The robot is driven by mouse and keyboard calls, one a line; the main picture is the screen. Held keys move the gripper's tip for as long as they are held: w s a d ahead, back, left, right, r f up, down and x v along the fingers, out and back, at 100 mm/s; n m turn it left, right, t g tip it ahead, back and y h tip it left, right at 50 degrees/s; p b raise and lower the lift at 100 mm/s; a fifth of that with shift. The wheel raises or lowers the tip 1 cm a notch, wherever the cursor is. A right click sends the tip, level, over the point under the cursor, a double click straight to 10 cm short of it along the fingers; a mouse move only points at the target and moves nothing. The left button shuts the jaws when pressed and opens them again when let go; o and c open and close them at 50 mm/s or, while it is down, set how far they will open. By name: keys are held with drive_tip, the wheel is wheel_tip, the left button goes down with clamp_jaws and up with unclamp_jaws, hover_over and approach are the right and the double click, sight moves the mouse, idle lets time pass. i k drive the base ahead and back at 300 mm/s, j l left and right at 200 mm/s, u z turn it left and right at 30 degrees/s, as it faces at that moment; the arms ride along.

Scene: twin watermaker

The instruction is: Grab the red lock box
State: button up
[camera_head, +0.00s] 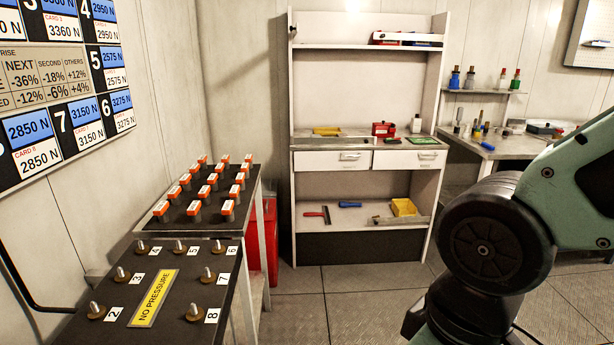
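A small red box (384,130) sits on the worktop of the white cabinet (288,190), right of the middle; it looks like the red lock box. A dark detail shows on its front, too small to read. A white-capped bottle (416,124) stands close to its right, and a yellow item (327,131) lies to its left. My arm fills the right side of the picture, well nearer than the cabinet. My gripper is outside the picture, so its opening and contents do not show.
A dark bench (190,268) with several orange-topped blocks and numbered studs stands at the left. A larger red object (269,245) is behind it on the floor. The right-hand table (482,146) holds bottles and tools. Bare floor (340,300) lies before the cabinet.

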sight(379, 132)
drive_tip(key=i, duration=1.9)
drive_tip(key=i+l+z, duration=0.1)
drive_tip(key=i+l, duration=0.2)
drive_tip(key=i, duration=0.35)
drive_tip(key=i+l+z, duration=0.1)
drive_tip(key=i, duration=0.6)
drive_tip(key=i+l+z, duration=0.1)
drive_tip(key=i+l, duration=0.2)
drive_tip(key=i, duration=0.35)
drive_tip(key=i+l+z, duration=0.1)
drive_tip(key=i, duration=0.6)
